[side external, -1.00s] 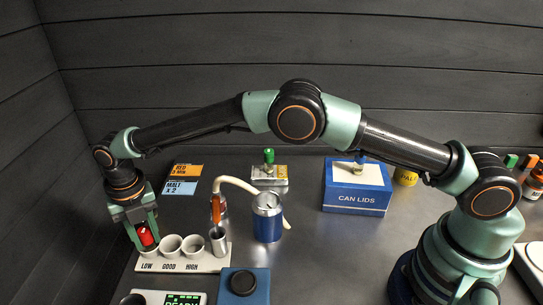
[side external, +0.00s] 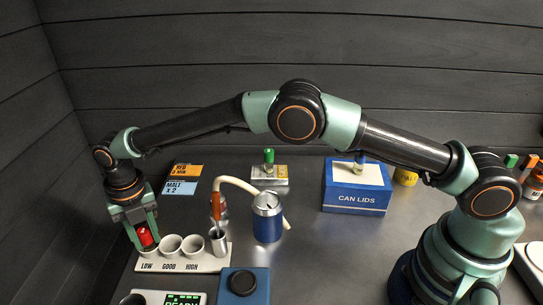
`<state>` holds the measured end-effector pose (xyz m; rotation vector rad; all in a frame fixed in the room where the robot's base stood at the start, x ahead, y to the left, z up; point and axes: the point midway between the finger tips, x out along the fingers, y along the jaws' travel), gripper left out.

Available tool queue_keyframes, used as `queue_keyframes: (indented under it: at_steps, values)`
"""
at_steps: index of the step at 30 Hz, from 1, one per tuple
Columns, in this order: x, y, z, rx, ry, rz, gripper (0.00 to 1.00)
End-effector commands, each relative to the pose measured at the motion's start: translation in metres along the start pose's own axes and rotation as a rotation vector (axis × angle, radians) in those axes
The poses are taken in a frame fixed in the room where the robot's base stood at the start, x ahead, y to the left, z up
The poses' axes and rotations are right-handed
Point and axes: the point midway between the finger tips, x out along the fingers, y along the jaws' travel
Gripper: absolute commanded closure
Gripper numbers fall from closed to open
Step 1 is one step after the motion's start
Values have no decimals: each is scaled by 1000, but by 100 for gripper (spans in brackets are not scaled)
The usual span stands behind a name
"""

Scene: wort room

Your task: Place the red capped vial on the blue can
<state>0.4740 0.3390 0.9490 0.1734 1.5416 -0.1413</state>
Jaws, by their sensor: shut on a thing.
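The red capped vial (side external: 146,236) is between the fingers of my gripper (side external: 144,238) at the left, which is shut on it. Only its red part shows clearly; its lower part is hidden at the LOW cup of the white rack (side external: 195,264). I cannot tell if it sits in that cup or just above it. The blue can (side external: 267,222) stands upright on the table to the right, apart from my gripper, with its silver top bare.
Cups marked GOOD (side external: 171,244) and HIGH (side external: 193,246) and a metal cup (side external: 219,242) stand between gripper and can. A pale hose (side external: 238,185) arches behind the can. A CAN LIDS box (side external: 356,190) stands right. A blue box (side external: 243,285) with a black knob lies in front.

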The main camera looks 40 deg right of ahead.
Motion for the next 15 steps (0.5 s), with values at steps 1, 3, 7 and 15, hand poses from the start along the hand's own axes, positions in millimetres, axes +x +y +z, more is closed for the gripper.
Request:
queue_keyframes:
  at_steps: [1,3,7,15]
  values:
    - [23,-4,-12,-9,24,-25,100]
    - [23,-4,-12,-9,24,-25,100]
    - [23,-4,-12,-9,24,-25,100]
    - [7,-3,-12,-9,23,-25,100]
